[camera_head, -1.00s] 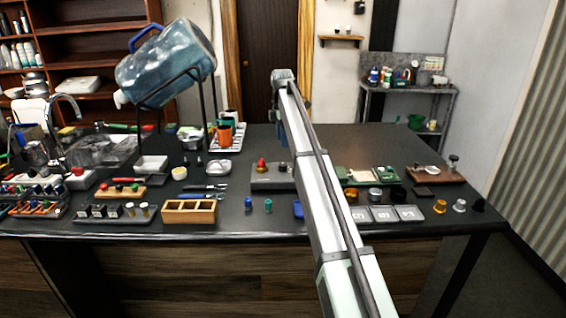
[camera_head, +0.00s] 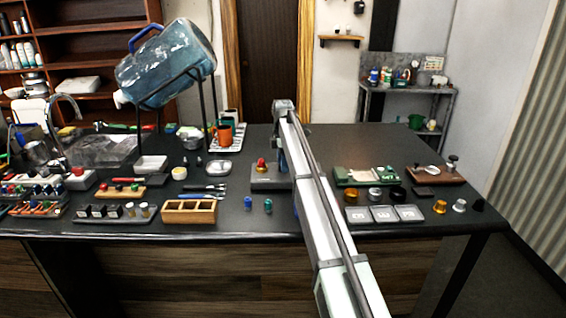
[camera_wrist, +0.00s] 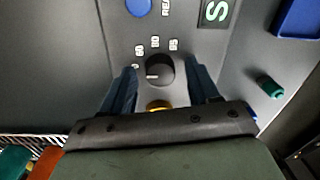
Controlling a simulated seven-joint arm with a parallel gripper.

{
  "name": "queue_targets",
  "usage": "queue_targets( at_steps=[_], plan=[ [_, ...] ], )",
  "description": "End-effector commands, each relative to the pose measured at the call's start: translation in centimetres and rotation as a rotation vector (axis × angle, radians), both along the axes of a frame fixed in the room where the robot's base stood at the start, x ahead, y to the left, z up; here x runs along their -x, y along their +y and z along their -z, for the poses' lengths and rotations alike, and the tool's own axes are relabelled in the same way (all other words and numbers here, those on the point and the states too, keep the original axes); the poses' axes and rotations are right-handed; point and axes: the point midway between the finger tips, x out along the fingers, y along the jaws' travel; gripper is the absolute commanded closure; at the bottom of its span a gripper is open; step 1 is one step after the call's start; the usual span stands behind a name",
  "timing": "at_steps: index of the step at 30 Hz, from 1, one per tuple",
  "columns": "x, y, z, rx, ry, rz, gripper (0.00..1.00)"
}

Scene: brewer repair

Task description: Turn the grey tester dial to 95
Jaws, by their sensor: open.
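Printed numbers arc above the dial; the rightmost reads 95, and one at the left is partly hidden. My gripper (camera_wrist: 163,74) is open, with one blue-grey finger on each side of the dial and gaps visible between. A gold piece (camera_wrist: 159,105) shows just below the dial, partly hidden by my gripper. In the head view the tester (camera_head: 265,183) is partly hidden behind my arm.
In the head view, a wooden box (camera_head: 188,212) stands left and grey labelled pads (camera_head: 383,214) right. The back right tabletop is clear.

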Motion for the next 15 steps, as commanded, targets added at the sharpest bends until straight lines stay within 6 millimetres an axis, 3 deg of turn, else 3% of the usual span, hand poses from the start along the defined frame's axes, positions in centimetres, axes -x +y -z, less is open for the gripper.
queue_targets(
  at_steps=[2, 15],
  plan=[
    [0.00, 0.00, -0.02, 0.000, 0.000, 0.000, 0.40],
    [0.00, 0.00, -0.05, 0.000, 0.000, 0.000, 0.81]
  ],
)
